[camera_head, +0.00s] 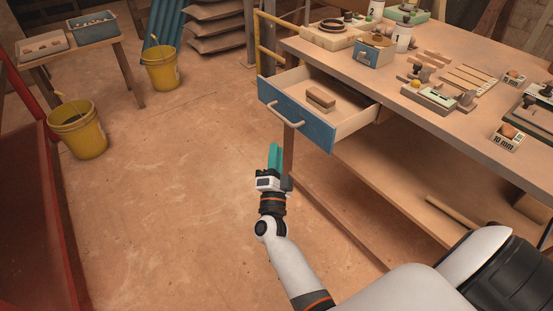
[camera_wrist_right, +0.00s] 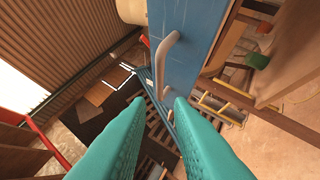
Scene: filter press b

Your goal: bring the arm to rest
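My right gripper (camera_head: 274,158) is in front of the workbench, below and a little left of the open drawer (camera_head: 308,131). In the right wrist view its two teal fingers (camera_wrist_right: 158,125) stand apart with nothing between them. The drawer has a blue front and a pale handle (camera_head: 285,117), and a small wooden block (camera_head: 320,97) lies inside it. In the right wrist view the handle (camera_wrist_right: 165,62) is beyond the fingertips and apart from them. My left gripper is not in view.
The workbench (camera_head: 465,56) carries several small parts, boxes and tools, with a shelf (camera_head: 385,200) underneath. Yellow buckets (camera_head: 77,130) and a small side table (camera_head: 78,55) stand at the left, near a red frame (camera_head: 30,190). The floor (camera_head: 180,190) between them is clear.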

